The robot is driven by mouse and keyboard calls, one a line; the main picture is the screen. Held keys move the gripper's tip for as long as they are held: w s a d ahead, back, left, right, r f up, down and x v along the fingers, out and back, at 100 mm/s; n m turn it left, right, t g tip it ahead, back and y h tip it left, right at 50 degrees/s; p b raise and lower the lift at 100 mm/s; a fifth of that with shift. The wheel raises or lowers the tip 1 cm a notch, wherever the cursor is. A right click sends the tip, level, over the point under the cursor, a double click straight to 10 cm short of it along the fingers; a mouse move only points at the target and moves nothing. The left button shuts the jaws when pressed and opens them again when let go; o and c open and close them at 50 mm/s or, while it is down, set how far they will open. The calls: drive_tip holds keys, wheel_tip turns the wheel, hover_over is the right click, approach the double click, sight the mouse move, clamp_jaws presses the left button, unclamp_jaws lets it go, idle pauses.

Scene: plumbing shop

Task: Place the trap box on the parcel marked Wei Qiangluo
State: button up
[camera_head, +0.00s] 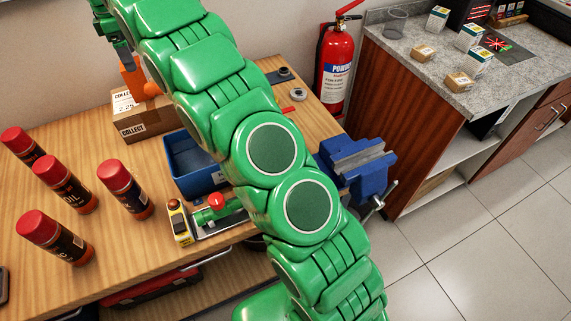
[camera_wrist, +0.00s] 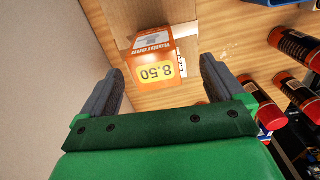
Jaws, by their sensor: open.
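The trap box appears to be the orange box (camera_wrist: 150,45) with a yellow 8.50 label in the wrist view. In the head view this orange box (camera_head: 132,76) appears to stand on a brown cardboard parcel (camera_head: 150,121), partly hidden by my arm. The parcel bears COLLECT labels; the name on it is not readable. The parcel's cardboard (camera_wrist: 130,15) also shows behind the box in the wrist view. My gripper (camera_wrist: 161,70) is open, its two fingers apart on either side of the box's near end. In the head view my gripper (camera_head: 124,58) is just above the box.
A blue bin (camera_head: 188,170) stands right of the parcel. Several red-capped cans (camera_head: 128,190) stand at the left of the wooden bench. A fire extinguisher (camera_head: 335,65) stands behind.

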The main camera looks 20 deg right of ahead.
drive_tip(key=s+d+r+m, duration=0.25)
drive_tip(key=s+d, duration=0.25)
drive_tip(key=s, duration=0.3)
drive_tip(key=s+d+r+m+g, duration=0.1)
drive_tip(key=s+d+m, duration=0.35)
drive_tip(key=s, duration=0.35)
drive_tip(key=s+d+r+m, duration=0.2)
drive_tip(key=s+d, duration=0.4)
drive_tip(key=s, duration=0.2)
drive_tip(key=s+d+f+m, duration=0.2)
drive_tip(key=s+f+m, duration=0.1)
drive_tip(key=s, duration=0.7)
drive_tip(key=s+d+f+m, duration=0.2)
drive_tip(key=s, duration=0.9)
drive_tip(key=s+d+f+m, duration=0.2)
drive_tip(key=s+f+m, duration=0.1)
drive_tip(key=s, duration=0.7)
drive_tip(key=shift+s+f+m+g, duration=0.25)
drive_tip(key=shift+f+m+g, duration=0.05)
drive_tip(key=shift+f+g, duration=0.1)
